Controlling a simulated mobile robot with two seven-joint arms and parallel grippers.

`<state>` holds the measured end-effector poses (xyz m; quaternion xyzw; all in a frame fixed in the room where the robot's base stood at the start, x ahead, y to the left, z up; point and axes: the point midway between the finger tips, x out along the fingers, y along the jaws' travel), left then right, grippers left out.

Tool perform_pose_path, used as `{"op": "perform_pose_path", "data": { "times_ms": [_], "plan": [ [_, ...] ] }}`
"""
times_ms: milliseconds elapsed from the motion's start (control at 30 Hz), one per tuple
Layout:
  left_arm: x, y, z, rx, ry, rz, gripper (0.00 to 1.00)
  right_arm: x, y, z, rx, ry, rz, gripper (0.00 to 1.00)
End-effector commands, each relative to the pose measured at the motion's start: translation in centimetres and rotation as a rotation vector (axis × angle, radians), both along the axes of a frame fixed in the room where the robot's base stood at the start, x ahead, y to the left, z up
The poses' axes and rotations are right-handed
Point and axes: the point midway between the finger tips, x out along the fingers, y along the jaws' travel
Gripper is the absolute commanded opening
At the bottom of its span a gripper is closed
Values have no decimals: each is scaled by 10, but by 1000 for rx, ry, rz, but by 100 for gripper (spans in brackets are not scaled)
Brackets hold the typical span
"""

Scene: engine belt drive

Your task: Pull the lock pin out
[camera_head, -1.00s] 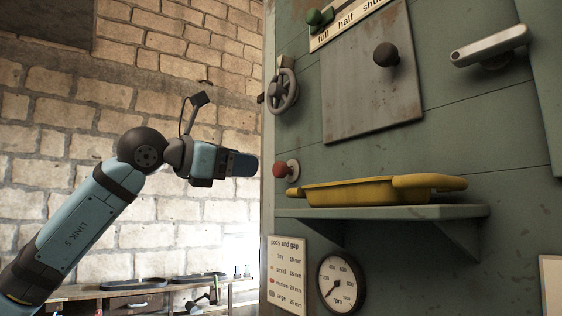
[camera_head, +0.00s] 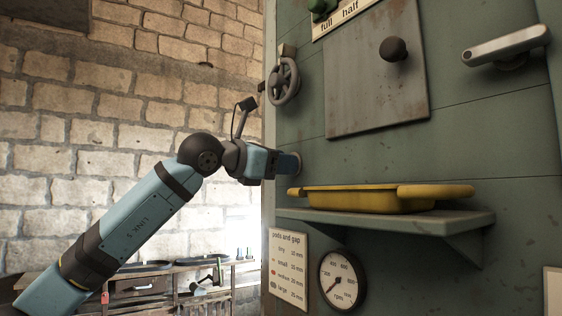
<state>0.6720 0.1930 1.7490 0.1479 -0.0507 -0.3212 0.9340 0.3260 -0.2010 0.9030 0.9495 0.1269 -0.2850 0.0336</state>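The red knob that looks like the lock pin sits on the left part of the green panel (camera_head: 460,110). It is now hidden behind my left gripper (camera_head: 289,165), and only part of its round pale collar (camera_head: 297,155) shows. My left gripper is at the knob's place, pointing right toward the panel. The fingers are seen from the side, so I cannot tell whether they are open or shut on the knob. My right gripper is not in view.
A grey handwheel (camera_head: 283,82) is just above my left gripper. A yellow tray (camera_head: 370,199) stands on a green shelf (camera_head: 400,220) just below and right. A dark knob (camera_head: 393,49) and grey lever (camera_head: 505,46) stick out. A gauge (camera_head: 341,280) sits below the shelf.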

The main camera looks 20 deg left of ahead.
Motion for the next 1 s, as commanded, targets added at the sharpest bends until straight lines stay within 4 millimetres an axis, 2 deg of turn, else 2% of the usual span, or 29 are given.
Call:
{"op": "perform_pose_path", "data": {
  "times_ms": [33, 133, 167, 333, 533, 833, 867, 933, 967, 1000],
  "plan": [
    [0, 0, 0, 0, 0, 0, 25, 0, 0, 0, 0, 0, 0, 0],
    [0, 0, 0, 0, 0, 0, 2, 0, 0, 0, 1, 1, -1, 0],
    [0, 0, 0, 0, 0, 0, 0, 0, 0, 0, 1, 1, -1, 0],
    [-5, 5, -2, -1, -2, 0, 0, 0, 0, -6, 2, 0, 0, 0],
    [-27, 21, -3, -1, -3, 1, 0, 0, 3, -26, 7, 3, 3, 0],
    [-31, 23, 0, 0, 0, -1, 0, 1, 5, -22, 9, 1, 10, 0],
    [-31, 23, 0, 0, 0, -1, 41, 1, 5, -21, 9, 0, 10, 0],
    [-31, 23, 0, 0, 0, -1, 57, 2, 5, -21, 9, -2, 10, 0],
    [-31, 23, 0, 0, 0, -1, 62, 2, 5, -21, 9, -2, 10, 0],
    [-31, 23, 0, 0, 0, -1, 62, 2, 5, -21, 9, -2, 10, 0]
  ]
}}
